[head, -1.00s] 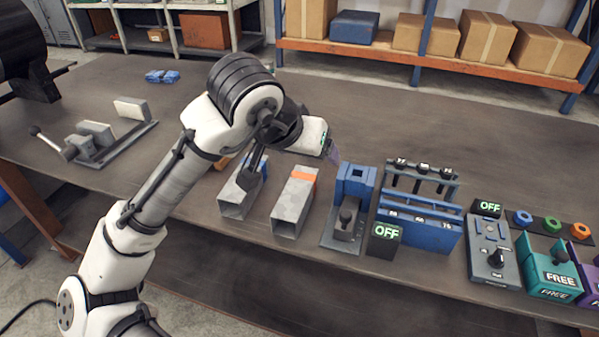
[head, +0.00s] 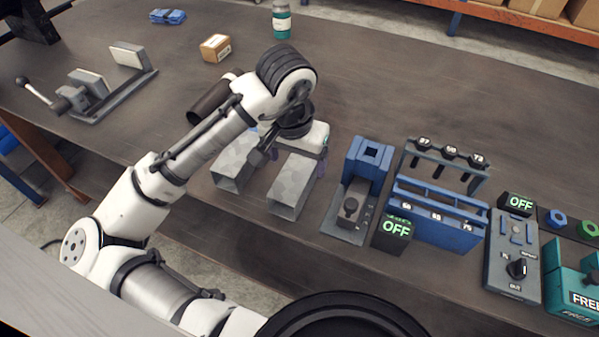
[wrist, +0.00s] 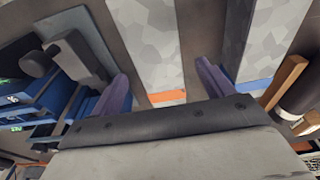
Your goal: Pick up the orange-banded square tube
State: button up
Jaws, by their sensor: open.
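The orange-banded square tube (head: 293,190) is a grey mottled tube lying on the bench, its open end toward the front edge. My gripper hides its orange band in the head view; the band shows in the wrist view (wrist: 168,97). My gripper (wrist: 163,84) is open over the tube, with a purple finger on each side of it in the wrist view. Whether the fingers reach down beside the tube's walls, I cannot tell. In the head view one finger shows at the tube's right side.
A blue-banded square tube (head: 235,163) lies close to the left. A blue block fixture (head: 368,160) stands close to the right, then a blue rack (head: 440,215). A dark cylinder (head: 210,100) and small box (head: 215,48) lie behind. The back middle of the bench is clear.

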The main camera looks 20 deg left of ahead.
aim_at(299, 167)
jog(key=shift+w+f+p, duration=0.2)
jog(key=shift+f, duration=0.8)
jog(key=shift+w+f+p, duration=0.2)
jog(key=shift+f, duration=0.8)
jog(key=shift+w+f+p, duration=0.2)
jog(key=shift+f, duration=0.8)
jog(key=c, duration=1.4)
